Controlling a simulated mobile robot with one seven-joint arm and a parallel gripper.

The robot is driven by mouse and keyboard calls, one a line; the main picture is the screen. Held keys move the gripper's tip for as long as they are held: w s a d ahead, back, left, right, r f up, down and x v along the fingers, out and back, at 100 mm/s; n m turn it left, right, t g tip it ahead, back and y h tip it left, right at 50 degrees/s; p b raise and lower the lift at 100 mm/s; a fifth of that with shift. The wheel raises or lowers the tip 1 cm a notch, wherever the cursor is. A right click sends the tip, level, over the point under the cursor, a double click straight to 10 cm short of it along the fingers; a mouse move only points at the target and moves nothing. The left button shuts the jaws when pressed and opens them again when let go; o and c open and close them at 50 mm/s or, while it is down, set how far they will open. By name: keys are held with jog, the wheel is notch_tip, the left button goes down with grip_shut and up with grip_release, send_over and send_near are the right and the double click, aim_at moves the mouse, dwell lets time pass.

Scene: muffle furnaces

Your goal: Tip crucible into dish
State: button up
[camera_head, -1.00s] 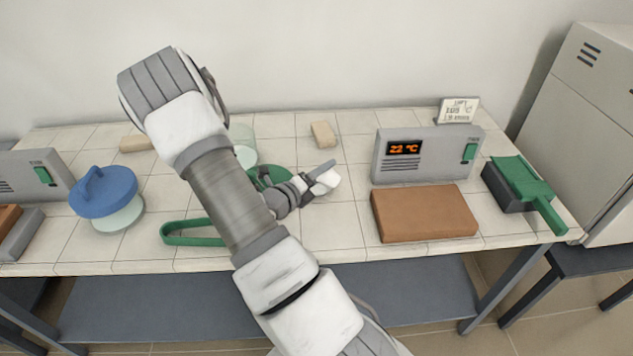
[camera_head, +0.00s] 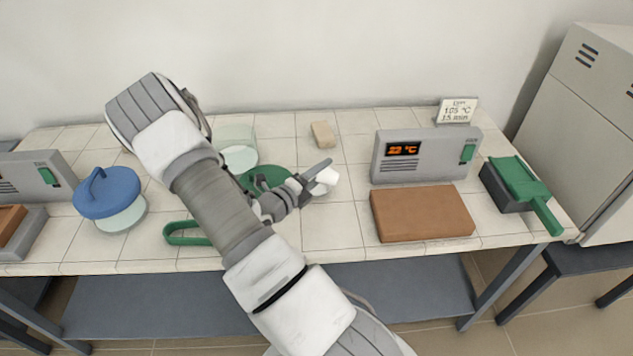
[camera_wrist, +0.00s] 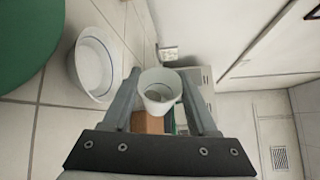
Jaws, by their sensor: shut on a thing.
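My gripper (camera_wrist: 160,100) is shut on a small white crucible (camera_wrist: 161,88), which sits between the two fingers in the wrist view. Its open mouth shows, and it looks tilted relative to the table. In the head view my gripper (camera_head: 318,174) holds the crucible (camera_head: 328,176) above the table, right of a green round thing (camera_head: 264,177). A shallow white dish (camera_wrist: 95,66) lies on the tiles in the wrist view, to the left of the crucible and apart from it in the picture. I cannot clearly make out the dish in the head view. The crucible's contents are unclear.
A clear glass vessel (camera_head: 237,148) and a green loop handle (camera_head: 183,234) are partly behind my arm. A blue-lidded jar (camera_head: 108,195) stands left. A brown block (camera_head: 422,213), a grey control box (camera_head: 425,156) and a green-handled tool (camera_head: 524,182) are right. Tiles between are clear.

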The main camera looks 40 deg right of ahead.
jog(key=shift+n, duration=0.3)
jog(key=shift+r, duration=0.1)
jog(key=shift+w+n+h+p, duration=0.2)
jog(key=shift+n+h+p, duration=0.35)
jog(key=shift+n, duration=0.15)
jog(key=shift+a+n, duration=0.1)
jog(key=shift+n, duration=0.2)
jog(key=shift+w+n+h, duration=0.1)
jog(key=shift+n+h, duration=0.15)
jog(key=shift+n, duration=0.25)
jog(key=shift+p, duration=0.3)
jog(key=shift+w+a+n+h, duration=0.15)
jog(key=shift+n+h, duration=0.15)
jog(key=shift+n, duration=0.4)
jog(key=shift+n, duration=0.4)
